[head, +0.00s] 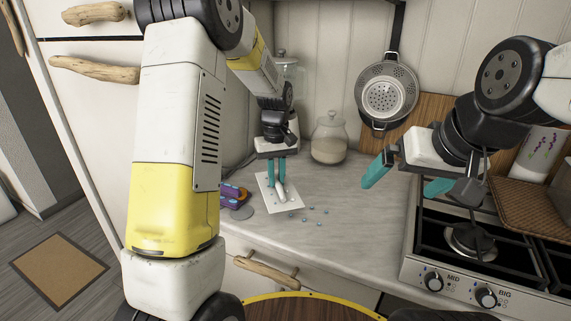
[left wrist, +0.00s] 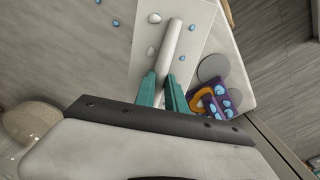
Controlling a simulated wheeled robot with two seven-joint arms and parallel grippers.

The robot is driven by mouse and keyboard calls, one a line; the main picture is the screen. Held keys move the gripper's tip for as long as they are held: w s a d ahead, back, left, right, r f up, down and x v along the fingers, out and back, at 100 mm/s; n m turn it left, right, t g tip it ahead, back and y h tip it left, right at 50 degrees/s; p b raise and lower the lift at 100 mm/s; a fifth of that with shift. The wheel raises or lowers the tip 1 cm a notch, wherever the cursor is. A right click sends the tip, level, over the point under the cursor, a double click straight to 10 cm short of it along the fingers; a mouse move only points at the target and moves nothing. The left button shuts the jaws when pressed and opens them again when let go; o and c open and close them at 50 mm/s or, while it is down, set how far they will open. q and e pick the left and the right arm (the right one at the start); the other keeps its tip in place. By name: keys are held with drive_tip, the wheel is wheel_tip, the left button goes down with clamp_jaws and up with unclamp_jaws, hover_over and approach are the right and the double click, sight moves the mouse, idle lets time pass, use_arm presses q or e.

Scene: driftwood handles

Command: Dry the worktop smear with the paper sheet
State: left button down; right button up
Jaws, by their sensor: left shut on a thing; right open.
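The white paper sheet (head: 265,198) lies on the worktop and carries a raised white roll-like ridge, which shows in the left wrist view (left wrist: 172,42). My left gripper (head: 277,185) is shut on this ridge from above, and its teal fingers also show in the left wrist view (left wrist: 161,84). The smear shows as small blue drops (head: 319,224) on the worktop to the right of the sheet. In the left wrist view, a few blue and whitish drops (left wrist: 155,18) appear within the sheet's outline. My right gripper (head: 406,178) is open and empty above the worktop, left of the stove.
A glass jar (head: 329,140) stands behind. The gas stove (head: 468,240) is at the right. The middle worktop (head: 365,205) is clear.

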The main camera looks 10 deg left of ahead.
use_arm(q)
drive_tip(key=shift+r, duration=1.3)
